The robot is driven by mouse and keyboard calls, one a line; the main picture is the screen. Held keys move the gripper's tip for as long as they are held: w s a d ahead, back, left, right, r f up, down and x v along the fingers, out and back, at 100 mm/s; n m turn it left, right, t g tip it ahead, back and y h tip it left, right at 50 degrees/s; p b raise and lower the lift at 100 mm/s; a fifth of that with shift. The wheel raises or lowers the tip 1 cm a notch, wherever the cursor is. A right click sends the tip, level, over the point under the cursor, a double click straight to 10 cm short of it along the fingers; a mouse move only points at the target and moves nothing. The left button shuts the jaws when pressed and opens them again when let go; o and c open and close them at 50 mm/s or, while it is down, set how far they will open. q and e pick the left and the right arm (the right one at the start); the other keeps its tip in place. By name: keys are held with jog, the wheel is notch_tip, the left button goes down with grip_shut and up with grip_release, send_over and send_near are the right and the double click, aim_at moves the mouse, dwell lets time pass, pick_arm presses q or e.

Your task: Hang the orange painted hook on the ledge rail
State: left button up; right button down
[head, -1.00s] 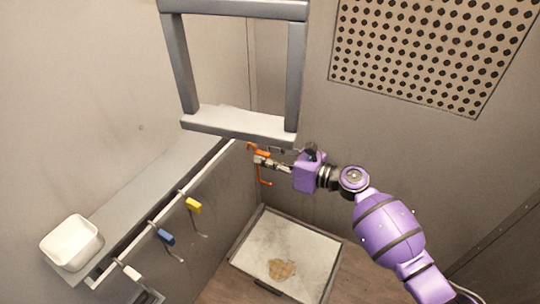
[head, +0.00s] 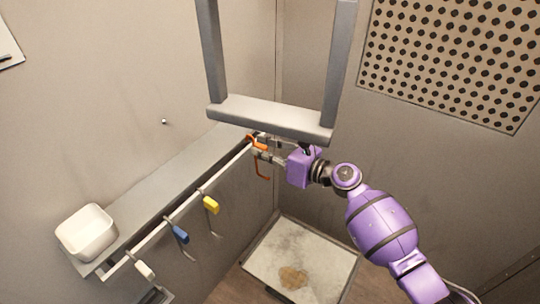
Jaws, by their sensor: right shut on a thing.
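The orange painted hook (head: 262,168) is in my right gripper (head: 266,151), at the far end of the ledge rail (head: 190,201). The hook's upper part is at the rail's end and its lower part hangs down below the gripper. I cannot tell whether the hook touches the rail. The rail is a pale bar along the front of the grey ledge (head: 165,180). My left gripper is not in view.
Yellow (head: 211,205), blue (head: 180,234) and white (head: 145,270) hooks hang along the rail. A white tub (head: 86,232) stands on the ledge's near end. A grey frame (head: 270,117) hangs just above the gripper. A tray (head: 300,262) with a brown patch lies on the floor.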

jog(key=shift+w+a, duration=0.25)
jog(key=shift+a, duration=0.1)
notch_tip(320, 180, down, 2)
jog(key=shift+f+b, duration=0.1)
jog(key=shift+b, duration=0.55)
jog(key=shift+d+f, duration=0.1)
jog(key=shift+f, duration=0.2)
